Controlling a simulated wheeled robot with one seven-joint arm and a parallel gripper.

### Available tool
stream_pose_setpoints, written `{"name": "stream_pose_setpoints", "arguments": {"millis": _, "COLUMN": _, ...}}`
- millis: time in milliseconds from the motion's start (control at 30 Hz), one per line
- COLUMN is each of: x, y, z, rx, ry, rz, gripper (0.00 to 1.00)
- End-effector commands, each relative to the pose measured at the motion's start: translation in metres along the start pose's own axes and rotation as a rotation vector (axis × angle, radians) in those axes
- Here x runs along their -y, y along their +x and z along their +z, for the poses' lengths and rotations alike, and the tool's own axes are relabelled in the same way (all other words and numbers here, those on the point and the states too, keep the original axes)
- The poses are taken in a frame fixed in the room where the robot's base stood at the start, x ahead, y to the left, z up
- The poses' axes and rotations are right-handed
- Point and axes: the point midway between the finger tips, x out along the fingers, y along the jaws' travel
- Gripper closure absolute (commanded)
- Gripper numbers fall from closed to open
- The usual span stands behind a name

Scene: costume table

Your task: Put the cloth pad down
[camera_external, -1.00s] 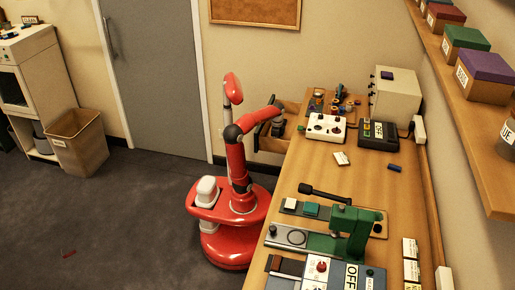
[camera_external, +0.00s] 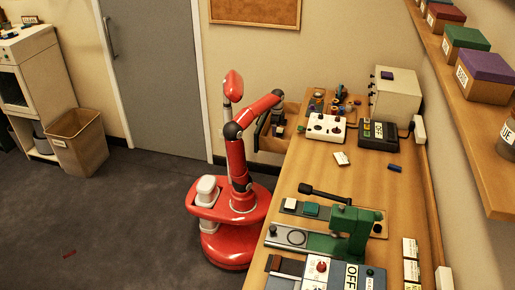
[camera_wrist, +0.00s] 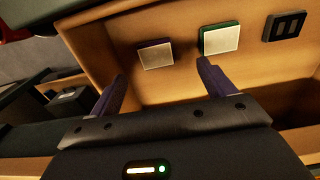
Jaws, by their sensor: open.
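My gripper (camera_wrist: 161,70) is open in the wrist view, its two dark purple fingers apart with nothing between them. Beyond the fingertips, two square pads with pale faces lie in a wooden drawer: one with a dark purplish edge (camera_wrist: 155,55), roughly ahead of the gap, and one with a green edge (camera_wrist: 221,38) near the right finger. I cannot tell for sure which is the cloth pad. In the external view, my gripper (camera_external: 278,130) is small and dark over the open wooden drawer (camera_external: 263,139) at the table's far left end. The pads cannot be made out there.
A black slotted piece (camera_wrist: 284,26) lies right of the pads in the drawer. The drawer walls stand close around my gripper. On the table are a white control box (camera_external: 325,127), a black keypad box (camera_external: 378,135) and a green press (camera_external: 352,230).

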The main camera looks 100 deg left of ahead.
Motion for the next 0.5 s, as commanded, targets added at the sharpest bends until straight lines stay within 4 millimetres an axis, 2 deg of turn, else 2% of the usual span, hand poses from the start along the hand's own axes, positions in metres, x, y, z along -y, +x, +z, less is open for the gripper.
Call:
{"name": "stream_pose_setpoints", "arguments": {"millis": 267, "x": -0.010, "y": -0.001, "z": -0.018, "rx": 0.145, "ry": 0.005, "rz": 0.002, "gripper": 0.18}}
{"name": "stream_pose_setpoints", "arguments": {"millis": 500, "x": -0.010, "y": 0.024, "z": -0.015, "rx": 0.151, "ry": -0.001, "rz": 0.001, "gripper": 0.18}}
